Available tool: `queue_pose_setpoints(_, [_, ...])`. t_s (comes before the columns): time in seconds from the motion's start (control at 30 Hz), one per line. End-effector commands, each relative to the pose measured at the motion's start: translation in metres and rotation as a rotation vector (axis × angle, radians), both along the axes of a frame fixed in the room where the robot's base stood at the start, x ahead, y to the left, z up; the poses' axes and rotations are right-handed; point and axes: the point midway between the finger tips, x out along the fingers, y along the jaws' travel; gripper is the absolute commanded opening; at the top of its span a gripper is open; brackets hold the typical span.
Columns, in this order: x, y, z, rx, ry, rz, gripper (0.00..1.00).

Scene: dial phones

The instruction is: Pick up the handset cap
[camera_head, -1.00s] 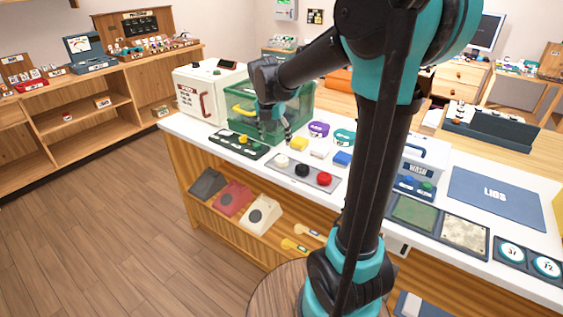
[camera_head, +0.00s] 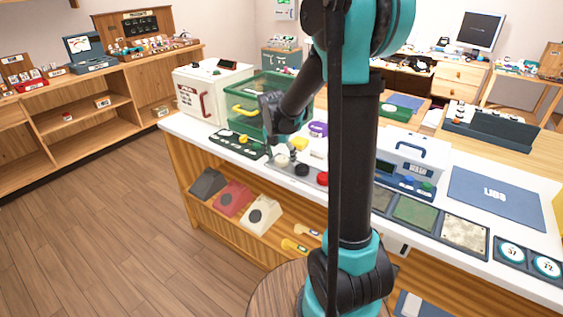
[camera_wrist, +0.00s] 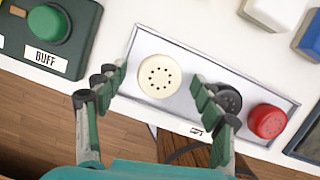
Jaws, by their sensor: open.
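Three round caps with small holes lie in a row on a silver tray (camera_wrist: 192,54): a cream cap (camera_wrist: 159,76), a black cap (camera_wrist: 229,102) and a red cap (camera_wrist: 268,121). In the head view, the cream cap (camera_head: 281,160) is at the tray's left, with the black cap (camera_head: 302,169) and red cap (camera_head: 322,178) to its right. My gripper (camera_wrist: 160,90) is open and empty above the tray. The cream cap shows between its fingers, and the right finger partly covers the black cap. Which cap is the handset cap cannot be told.
A dark green panel marked BUFF (camera_wrist: 52,65) lies left of the tray. White and blue blocks (camera_wrist: 275,12) lie behind it. A green bin (camera_head: 285,88) and white machine (camera_head: 208,92) stand behind. The counter's front edge is close to the tray.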

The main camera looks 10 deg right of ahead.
Motion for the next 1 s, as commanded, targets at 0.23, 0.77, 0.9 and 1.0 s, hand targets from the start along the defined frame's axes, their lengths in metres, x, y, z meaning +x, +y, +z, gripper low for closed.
queue_pose_setpoints(0.23, [0.0, 0.0, 0.0, 0.0, 0.0, 0.0, 0.58])
queue_pose_setpoints(0.77, [0.0, 0.0, 0.001, 0.0, 0.0, 0.0, 0.22])
queue_pose_setpoints(0.9, [0.0, 0.0, 0.006, 0.0, 0.0, 0.0, 0.22])
queue_pose_setpoints(1.0, [0.0, 0.0, 0.014, 0.0, 0.0, 0.0, 0.22])
